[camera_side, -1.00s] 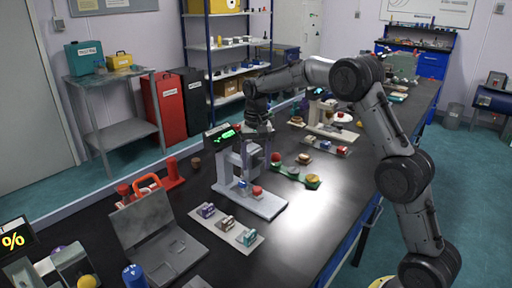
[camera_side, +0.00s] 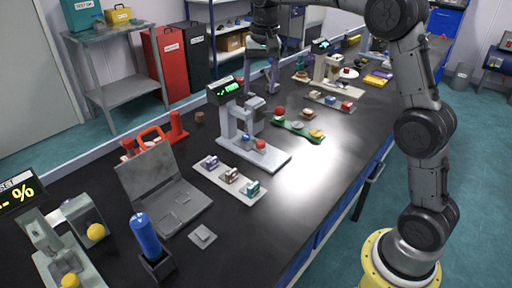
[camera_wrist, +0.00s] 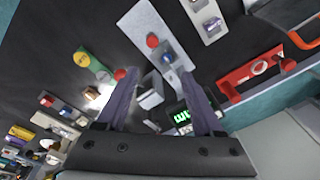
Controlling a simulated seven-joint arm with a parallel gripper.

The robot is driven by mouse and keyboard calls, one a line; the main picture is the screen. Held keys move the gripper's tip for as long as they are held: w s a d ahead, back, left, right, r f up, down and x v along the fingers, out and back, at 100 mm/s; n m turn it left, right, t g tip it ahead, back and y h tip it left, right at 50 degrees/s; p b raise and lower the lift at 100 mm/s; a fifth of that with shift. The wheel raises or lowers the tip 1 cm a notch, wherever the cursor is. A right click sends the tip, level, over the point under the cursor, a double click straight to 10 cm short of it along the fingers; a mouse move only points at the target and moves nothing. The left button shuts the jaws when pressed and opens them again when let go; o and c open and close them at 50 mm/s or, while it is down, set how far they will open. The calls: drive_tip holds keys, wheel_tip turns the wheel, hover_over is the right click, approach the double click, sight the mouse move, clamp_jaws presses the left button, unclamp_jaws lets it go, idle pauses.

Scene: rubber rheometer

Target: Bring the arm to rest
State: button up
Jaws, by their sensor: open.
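My gripper (camera_side: 271,78) is raised above the bench, behind and above the grey instrument, and appears clear of everything. In the wrist view its two fingers (camera_wrist: 163,88) are spread apart with nothing held between them. The grey instrument (camera_side: 256,152) has a pale base plate, an upright post and a green-lit display (camera_side: 225,90). A red knob (camera_side: 260,144) sits on its base. In the wrist view its base plate (camera_wrist: 150,25) lies beyond the fingertips, with the green display beside the right finger.
The dark bench (camera_side: 290,190) holds several fixtures. A white strip with small blocks (camera_side: 229,178), a green board (camera_side: 297,127), a grey open case (camera_side: 165,180) and a blue cylinder (camera_side: 146,236) stand nearby. A red stand (camera_side: 176,128) is at the back edge. Air above the bench is open.

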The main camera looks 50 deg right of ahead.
drive_tip(key=s+a+r+n+t, duration=0.1)
drive_tip(key=s+a+r+t, duration=0.2)
drive_tip(key=s, duration=0.6)
drive_tip(key=s+a+r+n, duration=0.25)
drive_tip(key=s+r, duration=0.25)
drive_tip(key=s, duration=0.4)
drive_tip(key=s+a+f+n, duration=0.1)
drive_tip(key=s+f+n, duration=0.1)
drive_tip(key=s+f, duration=0.3)
drive_tip(key=s+a+f+n+t, duration=0.1)
drive_tip(key=s+f+n, duration=0.2)
drive_tip(key=s+f, duration=0.3)
drive_tip(key=shift+s+a, duration=0.35)
drive_tip(key=shift+s, duration=0.9)
drive_tip(key=shift+r, duration=0.1)
